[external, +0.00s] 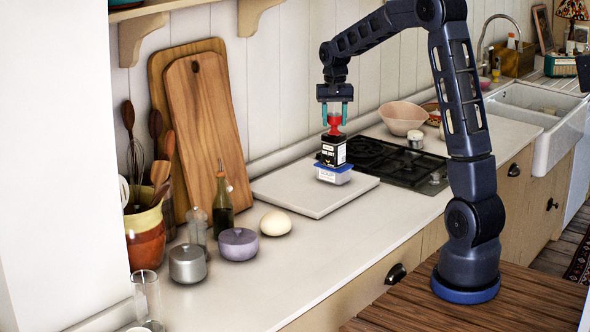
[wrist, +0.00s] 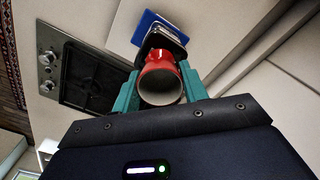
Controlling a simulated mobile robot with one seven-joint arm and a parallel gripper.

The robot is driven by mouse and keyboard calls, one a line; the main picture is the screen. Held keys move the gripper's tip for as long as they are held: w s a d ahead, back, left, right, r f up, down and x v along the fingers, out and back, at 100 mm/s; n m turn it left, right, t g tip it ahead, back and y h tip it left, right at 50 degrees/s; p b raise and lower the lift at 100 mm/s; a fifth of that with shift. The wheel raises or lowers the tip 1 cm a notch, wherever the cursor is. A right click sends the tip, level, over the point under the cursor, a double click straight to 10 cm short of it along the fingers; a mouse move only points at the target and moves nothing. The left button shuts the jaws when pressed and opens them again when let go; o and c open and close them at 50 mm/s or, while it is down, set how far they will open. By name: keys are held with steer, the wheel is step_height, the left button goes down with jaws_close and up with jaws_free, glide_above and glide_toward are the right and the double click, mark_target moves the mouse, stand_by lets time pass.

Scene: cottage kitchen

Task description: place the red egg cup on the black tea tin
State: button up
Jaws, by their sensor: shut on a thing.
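The red egg cup (external: 334,124) is between the teal fingers of my gripper (external: 335,112), which is shut on it. In the wrist view the cup (wrist: 160,72) shows its open rim toward the camera, with a finger of my gripper (wrist: 159,93) on each side. The black tea tin (external: 333,150) is directly below the cup in the external view; the cup's foot is at the tin's top, and I cannot tell whether they touch. The tin (wrist: 166,39) is partly hidden behind the cup in the wrist view. The tin stands on a white, blue-topped container (external: 333,175).
The container stands on a pale board (external: 275,190) on the counter. A black hob (external: 400,162) and a pink bowl (external: 403,117) are to the right.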

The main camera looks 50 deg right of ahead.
steer(key=o, duration=1)
steer(key=shift+f, duration=0.15)
step_height(320, 180, up, 11)
steer(key=s+a+r+n+t, duration=0.15)
steer(key=s+a+r, duration=0.25)
steer(key=s+a, duration=0.4)
steer(key=s+a+f+n+t, duration=0.1)
steer(key=s+a, duration=0.3)
steer(key=s, duration=0.5)
steer(key=s+a+f+n+t, duration=0.1)
steer(key=s+a+f+n, duration=0.2)
steer(key=s, duration=0.6)
steer(key=s+a+f+n+t, duration=0.1)
steer(key=s+a+f+n, duration=0.2)
steer(key=s, duration=0.6)
steer(key=shift+s+a, duration=0.4)
steer(key=shift+a, duration=0.4)
steer(key=shift+n, duration=0.25)
